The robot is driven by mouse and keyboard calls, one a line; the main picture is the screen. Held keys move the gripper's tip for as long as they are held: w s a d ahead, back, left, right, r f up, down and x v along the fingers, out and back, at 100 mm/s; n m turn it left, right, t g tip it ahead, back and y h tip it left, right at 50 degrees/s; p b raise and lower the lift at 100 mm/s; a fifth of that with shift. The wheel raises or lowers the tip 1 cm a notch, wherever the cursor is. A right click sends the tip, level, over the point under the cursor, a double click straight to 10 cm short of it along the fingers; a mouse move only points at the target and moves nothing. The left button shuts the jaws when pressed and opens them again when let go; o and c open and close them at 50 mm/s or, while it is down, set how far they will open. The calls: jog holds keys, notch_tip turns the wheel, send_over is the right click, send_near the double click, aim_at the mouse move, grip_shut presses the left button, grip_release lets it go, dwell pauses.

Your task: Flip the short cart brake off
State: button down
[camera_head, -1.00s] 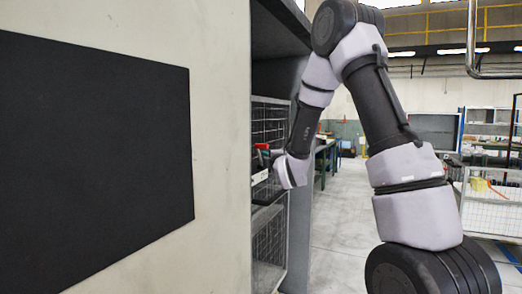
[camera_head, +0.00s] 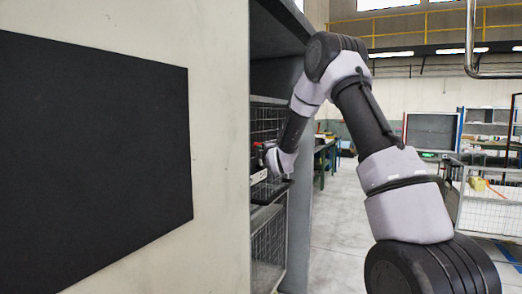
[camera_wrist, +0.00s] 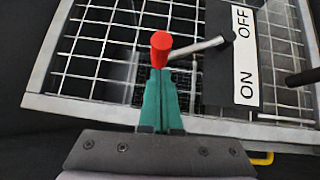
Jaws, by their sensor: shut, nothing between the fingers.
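The brake lever shows in the wrist view: a red knob (camera_wrist: 161,42) on a metal rod (camera_wrist: 197,46) that runs right to a dark pivot. The rod points left, slightly downward. A white label (camera_wrist: 245,55) beside the pivot reads OFF at the top and ON at the bottom. My gripper (camera_wrist: 159,74) has green fingers, shut together and empty, with their tips right at the knob's lower side. I cannot tell whether they touch it. In the head view my gripper (camera_head: 263,150) is at the wire-mesh cart (camera_head: 268,240), partly hidden by my wrist.
A pale wall with a black panel (camera_head: 95,150) stands close at left. A grey frame post (camera_head: 301,200) stands right beside the cart. The floor (camera_head: 340,225) to the right is open. A yellow handle (camera_wrist: 262,158) shows low in the wrist view.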

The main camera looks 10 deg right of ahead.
jog(key=shift+w+d, duration=0.2)
jog(key=shift+w, duration=0.2)
jog(key=shift+r, duration=0.1)
